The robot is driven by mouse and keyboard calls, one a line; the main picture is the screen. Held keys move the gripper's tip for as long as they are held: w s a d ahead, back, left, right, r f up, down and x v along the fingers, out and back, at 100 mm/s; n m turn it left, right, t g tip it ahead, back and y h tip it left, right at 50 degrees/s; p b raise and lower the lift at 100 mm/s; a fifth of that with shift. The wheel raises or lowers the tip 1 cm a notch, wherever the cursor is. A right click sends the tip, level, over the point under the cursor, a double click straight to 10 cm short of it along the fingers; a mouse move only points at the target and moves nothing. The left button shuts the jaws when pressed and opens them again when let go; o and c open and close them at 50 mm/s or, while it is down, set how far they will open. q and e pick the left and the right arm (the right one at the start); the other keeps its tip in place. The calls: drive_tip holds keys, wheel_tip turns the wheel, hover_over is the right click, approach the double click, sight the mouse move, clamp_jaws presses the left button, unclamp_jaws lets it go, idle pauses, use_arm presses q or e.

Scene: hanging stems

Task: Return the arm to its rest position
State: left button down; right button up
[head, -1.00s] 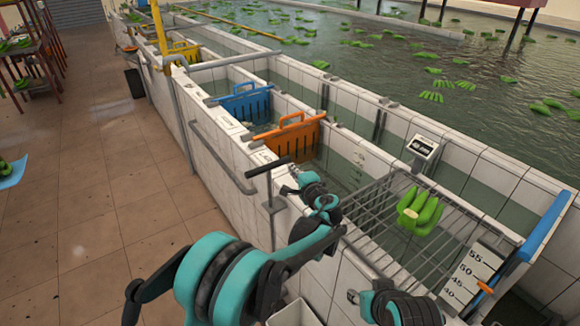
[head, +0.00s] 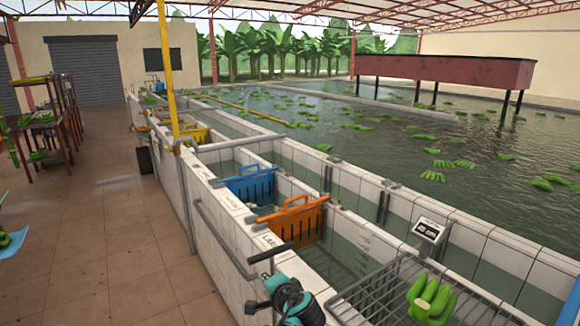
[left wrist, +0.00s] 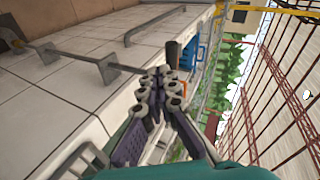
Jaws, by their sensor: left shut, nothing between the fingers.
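My left gripper (head: 258,300) shows at the bottom of the head view, beside the tiled tank wall near a black-gripped handle (head: 270,253). Its teal wrist is cut off by the bottom edge. In the left wrist view its fingers (left wrist: 163,82) are drawn together with nothing between them. The black handle also shows just beyond the fingertips there (left wrist: 172,54); I cannot tell how wide the gap is. My right gripper is outside both views.
A green banana bunch (head: 430,300) rests on the metal rack (head: 370,292) at lower right, near a small display (head: 428,230). Orange (head: 297,223) and blue (head: 250,188) crates hang in the tank. A grey rail (head: 222,238) runs along the wall. The floor (head: 110,250) at left is open.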

use_arm(q)
drive_tip(key=s+a+f+n+g+h, duration=0.25)
drive_tip(key=s+a+n, duration=0.25)
drive_tip(key=s+a, duration=0.8)
drive_tip(key=s+f+n+g+h, duration=0.1)
drive_tip(key=s+f+n, duration=0.1)
drive_tip(key=s, duration=0.5)
drive_tip(key=s+d+f+n+g+h, duration=0.1)
drive_tip(key=s+f+n, duration=0.1)
drive_tip(key=s, duration=0.5)
drive_tip(key=shift+s+d+f+n+h, duration=0.15)
drive_tip(key=shift+s+d+n+h, duration=0.15)
drive_tip(key=shift+n, duration=0.4)
